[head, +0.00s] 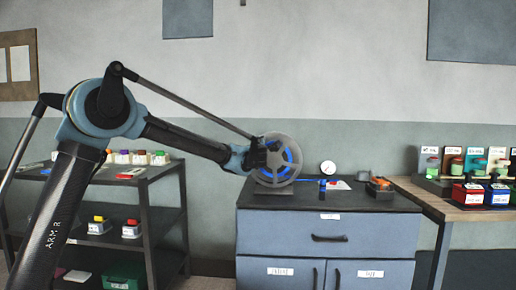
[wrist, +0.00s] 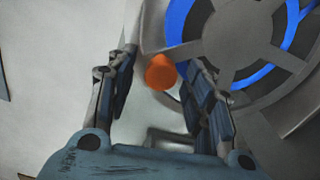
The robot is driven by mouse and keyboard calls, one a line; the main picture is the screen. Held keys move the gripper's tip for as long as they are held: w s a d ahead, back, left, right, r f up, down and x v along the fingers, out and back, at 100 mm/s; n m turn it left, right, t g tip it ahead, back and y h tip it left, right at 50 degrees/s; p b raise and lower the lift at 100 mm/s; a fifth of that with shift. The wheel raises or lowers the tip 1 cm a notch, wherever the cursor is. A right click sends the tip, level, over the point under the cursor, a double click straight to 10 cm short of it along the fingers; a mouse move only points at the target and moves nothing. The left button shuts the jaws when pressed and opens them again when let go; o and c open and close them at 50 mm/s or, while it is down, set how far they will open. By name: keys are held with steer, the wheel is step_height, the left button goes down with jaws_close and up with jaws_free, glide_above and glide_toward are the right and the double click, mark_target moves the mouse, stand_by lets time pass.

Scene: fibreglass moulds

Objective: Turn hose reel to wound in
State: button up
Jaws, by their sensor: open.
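The hose reel (head: 280,160) stands on the left part of the dark cabinet top, a grey spoked disc with blue hose showing between its spokes. In the wrist view the reel (wrist: 250,45) fills the upper right. An orange knob (wrist: 160,72) shows between the fingers in the wrist view; whether the fingers touch it I cannot tell. My gripper (wrist: 163,85) is open, with one finger on each side of the knob. In the head view my gripper (head: 262,155) covers the reel's left part and hides the knob.
The blue-grey cabinet (head: 320,240) has a round white dial (head: 328,168), a small blue item (head: 322,185) and an orange-topped device (head: 380,185) on top, right of the reel. A dark shelf cart (head: 150,215) stands left. A wooden bench (head: 450,207) with bottles and bins stands right.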

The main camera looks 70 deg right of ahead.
steer(key=v, duration=1)
steer(key=shift+w, duration=0.15)
steer(key=shift+c, duration=0.6)
steer(key=c, duration=0.4)
steer(key=shift+w+f, duration=0.15)
steer(key=shift+w, duration=0.05)
steer(key=c, duration=0.5)
steer(key=w+f+n, duration=0.2)
steer(key=w+a+f+n+g+h, duration=0.1)
steer(key=w+f+n, duration=0.1)
steer(key=w+f+n+g+h, duration=0.1)
steer(key=w+f, duration=0.1)
steer(key=f, duration=0.1)
steer(key=shift+a+f+n, duration=0.1)
steer(key=shift+a+n, duration=0.05)
steer(key=shift+n, duration=0.25)
jaws_close()
steer(key=d+r, duration=0.3)
steer(key=d, duration=0.7)
steer(key=shift+s+d+r, duration=0.15)
steer(key=shift+s+r, duration=0.2)
